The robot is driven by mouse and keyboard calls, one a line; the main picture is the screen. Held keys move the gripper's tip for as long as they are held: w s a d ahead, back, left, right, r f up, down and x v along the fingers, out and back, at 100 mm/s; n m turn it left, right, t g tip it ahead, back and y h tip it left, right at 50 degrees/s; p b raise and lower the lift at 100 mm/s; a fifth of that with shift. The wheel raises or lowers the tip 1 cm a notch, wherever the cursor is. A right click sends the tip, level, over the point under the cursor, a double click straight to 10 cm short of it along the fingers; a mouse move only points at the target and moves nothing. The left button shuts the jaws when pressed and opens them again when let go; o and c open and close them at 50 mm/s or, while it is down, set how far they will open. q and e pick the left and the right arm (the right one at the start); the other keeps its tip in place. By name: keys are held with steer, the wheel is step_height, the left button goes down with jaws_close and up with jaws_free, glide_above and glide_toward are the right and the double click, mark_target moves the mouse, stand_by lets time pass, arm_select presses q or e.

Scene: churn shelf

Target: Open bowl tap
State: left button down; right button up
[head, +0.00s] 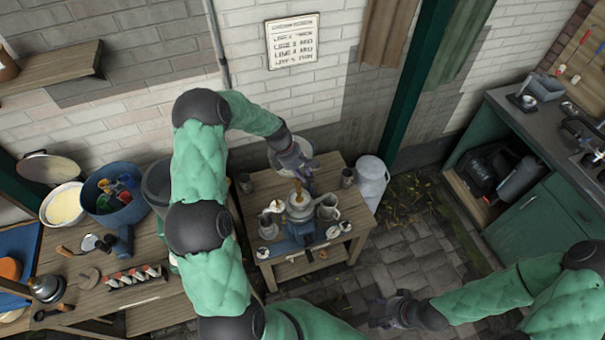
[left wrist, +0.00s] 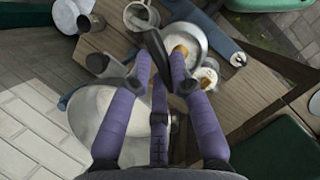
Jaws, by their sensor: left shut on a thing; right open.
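A small wooden table (head: 333,252) by the wall carries a metal device with a round pan (head: 300,207) on top. A large pale bowl (head: 277,163) is partly hidden behind my left gripper (head: 302,177); it also shows in the left wrist view (left wrist: 88,112). In the left wrist view my left gripper (left wrist: 159,80) is shut on a dark handle (left wrist: 156,50) between its purple fingers. How the handle joins the bowl is hidden. The round pan (left wrist: 187,45) shows just beyond the fingers. My right gripper (head: 388,312) is open and empty, low over the paving, away from the table.
Metal jugs (head: 328,208) and small cups stand close around the device. A milk can (head: 371,178) stands right of the table. A bench (head: 85,285) with tubs is at left, and a green cabinet (head: 560,215) at right. Paving between is clear.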

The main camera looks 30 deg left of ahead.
arm_select(q)
steer(key=m, duration=0.2)
steer(key=m+g, duration=0.1)
steer(key=m, duration=0.1)
steer(key=m+g+b, duration=0.1)
steer(key=m, duration=0.1)
steer(key=shift+s+d, duration=0.15)
steer(key=shift+s, duration=0.15)
steer(key=m, duration=0.2)
steer(key=m+g+b, duration=0.1)
steer(key=m, duration=0.1)
steer(key=m+g, duration=0.1)
steer(key=m, duration=0.1)
steer(key=shift+s+y, duration=0.3)
steer(key=shift+s, duration=0.05)
steer(key=shift+m, duration=0.3)
steer(key=c, duration=1.1)
jaws_free()
steer(key=shift+r, duration=0.1)
steer(key=v, duration=1.1)
steer(key=shift+w+r, duration=0.3)
steer(key=shift+w, duration=0.05)
steer(key=shift+g, duration=0.3)
